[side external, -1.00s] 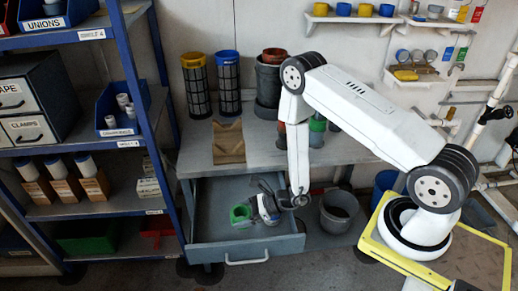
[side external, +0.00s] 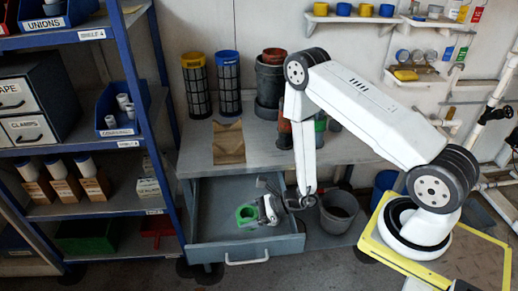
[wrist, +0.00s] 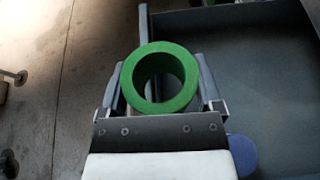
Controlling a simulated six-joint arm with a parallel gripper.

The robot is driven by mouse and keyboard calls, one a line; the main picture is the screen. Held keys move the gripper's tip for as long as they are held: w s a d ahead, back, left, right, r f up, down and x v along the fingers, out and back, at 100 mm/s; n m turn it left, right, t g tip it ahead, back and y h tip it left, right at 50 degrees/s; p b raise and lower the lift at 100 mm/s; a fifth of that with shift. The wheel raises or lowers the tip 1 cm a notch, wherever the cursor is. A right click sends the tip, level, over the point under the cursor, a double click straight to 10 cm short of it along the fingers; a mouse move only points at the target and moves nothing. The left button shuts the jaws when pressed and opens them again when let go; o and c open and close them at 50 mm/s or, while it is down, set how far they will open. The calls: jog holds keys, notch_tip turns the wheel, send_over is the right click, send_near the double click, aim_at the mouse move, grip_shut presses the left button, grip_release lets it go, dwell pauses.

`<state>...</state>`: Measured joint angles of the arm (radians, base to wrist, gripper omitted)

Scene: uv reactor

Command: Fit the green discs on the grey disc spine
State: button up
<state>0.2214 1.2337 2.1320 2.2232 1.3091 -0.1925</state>
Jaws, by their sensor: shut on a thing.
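A green disc (side external: 239,213), a thick ring with an open centre, is at the jaws of my gripper (side external: 254,211) over the open drawer. In the wrist view the green disc (wrist: 126,78) sits between the two fingers of my gripper (wrist: 162,80), which are shut on its outer sides. The ring's hole faces the wrist camera. A green piece (side external: 319,125) shows on the bench behind my arm, partly hidden. I cannot pick out the grey disc spine with certainty.
The grey drawer (side external: 222,252) stands open below the bench (side external: 195,150). In the wrist view a blue round thing (wrist: 243,155) lies partly hidden beside my gripper. A grey bucket (side external: 338,212) stands right of the drawer. The blue-framed shelf (side external: 150,130) rises at left.

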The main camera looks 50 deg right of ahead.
jog(key=shift+r, duration=0.1)
notch_tip(320, 180, up, 29)
jog(key=w+d+m+t+h, duration=0.15)
jog(key=w+d, duration=0.25)
jog(key=d, duration=0.8)
jog(key=w+d+m+t+h, duration=0.1)
jog(key=w+d+m+h, duration=0.3)
jog(key=d, duration=0.7)
jog(key=s+d+m+t+h, duration=0.1)
jog(key=s+d+m+h, duration=0.1)
jog(key=d, duration=1)
jog(key=s+d+m+h, duration=0.2)
jog(key=d, duration=1)
jog(key=shift+n, duration=0.25)
jog(key=shift+s+a+f, duration=0.1)
jog(key=shift+f, duration=1.2)
jog(key=shift+a+f, duration=0.1)
jog(key=shift+f, duration=1.2)
jog(key=shift+f, duration=0.15)
